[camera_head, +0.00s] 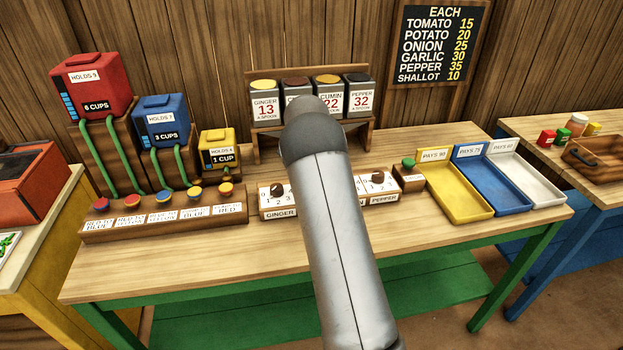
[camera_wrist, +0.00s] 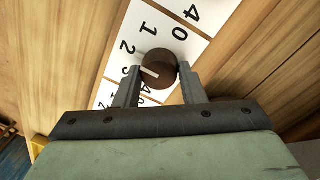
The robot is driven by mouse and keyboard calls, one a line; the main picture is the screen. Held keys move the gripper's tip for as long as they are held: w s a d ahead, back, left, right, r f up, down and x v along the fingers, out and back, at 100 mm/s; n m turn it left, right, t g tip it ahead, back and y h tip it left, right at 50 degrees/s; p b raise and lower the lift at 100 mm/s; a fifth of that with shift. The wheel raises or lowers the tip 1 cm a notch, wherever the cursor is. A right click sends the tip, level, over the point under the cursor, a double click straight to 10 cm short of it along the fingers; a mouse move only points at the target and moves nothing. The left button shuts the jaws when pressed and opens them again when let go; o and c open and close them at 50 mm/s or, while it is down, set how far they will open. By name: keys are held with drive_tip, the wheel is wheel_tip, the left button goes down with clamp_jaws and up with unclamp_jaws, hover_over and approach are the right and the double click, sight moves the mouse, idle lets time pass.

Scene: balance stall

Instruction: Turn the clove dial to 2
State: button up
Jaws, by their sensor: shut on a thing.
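In the wrist view my gripper (camera_wrist: 159,72) is shut on a round brown dial knob (camera_wrist: 160,62), one finger on each side. The knob sits on a white number plate (camera_wrist: 162,22). Its pale pointer line points left, close to the 3. Other numbers continue on both sides along the row; the held dial's name is not readable. In the head view my arm hides the gripper and the middle dials, including the clove label. The ginger dial (camera_head: 277,190) shows left of my arm and the pepper dial (camera_head: 377,178) right of it.
A spice rack (camera_head: 268,127) stands behind the dials. Left is a block of coloured buttons (camera_head: 170,222) below red, blue and yellow dispensers. Right are a green button (camera_head: 408,163) and yellow (camera_head: 460,202), blue and white trays. The bench front (camera_head: 220,268) is clear.

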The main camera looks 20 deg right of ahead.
drive_tip(key=o, duration=1)
drive_tip(key=shift+w+a+r, duration=0.1)
drive_tip(key=shift+w+r, duration=0.1)
drive_tip(key=shift+r, duration=2.7)
drive_tip(key=shift+w+a+r, duration=0.1)
drive_tip(key=shift+w+r, duration=0.15)
drive_tip(key=shift+r, duration=2.65)
drive_tip(key=shift+w+a+r, duration=0.1)
drive_tip(key=shift+w+r, duration=0.1)
drive_tip(key=shift+r, duration=2.7)
